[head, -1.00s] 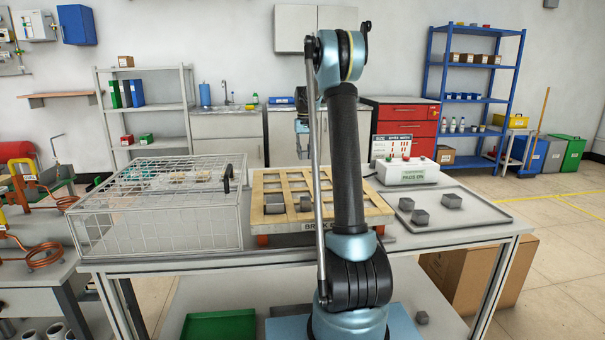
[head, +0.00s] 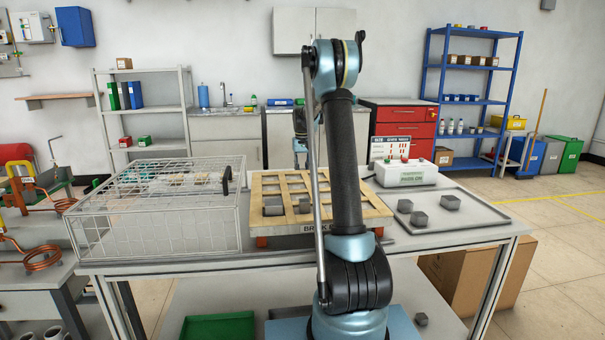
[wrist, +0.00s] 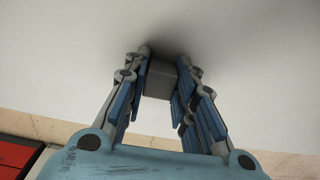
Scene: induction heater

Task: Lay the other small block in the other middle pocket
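My gripper shows in the wrist view (wrist: 161,75), its blue fingers closed on a grey block (wrist: 158,82) near their tips. In the head view my gripper is mostly hidden behind my own arm. The wooden fixture with its grid of pockets (head: 277,229) stands on the bench behind my arm. One grey block (head: 273,206) lies in its front left part and a smaller one (head: 304,206) lies just right of it. My arm covers part of the fixture's middle and right.
A wire cage (head: 155,215) stands left of the fixture. Another grey block (head: 421,319) lies low down, below the bench top.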

